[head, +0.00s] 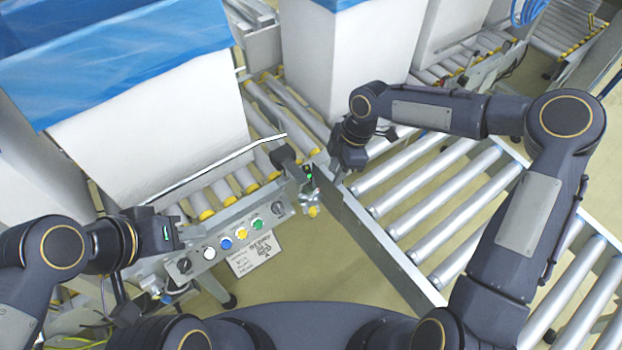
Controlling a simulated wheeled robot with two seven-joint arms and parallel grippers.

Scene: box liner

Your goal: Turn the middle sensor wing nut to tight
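The sensor bracket (308,185) stands at the corner where the roller line meets the silver rollers. A small green light shows on it, and a yellow piece (313,211) sits at its lower end. The wing nuts are too small to tell apart, so I cannot make out the middle one or its angle. My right gripper (340,174) points down just right of the bracket, apparently apart from it. Its fingertips are small and dark, and their opening is unclear. My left gripper (182,238) is at the left end of the button panel, its fingers not clearly visible.
Silver rollers (440,190) lie below my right arm. A thin rail (215,160) crosses before the near box.

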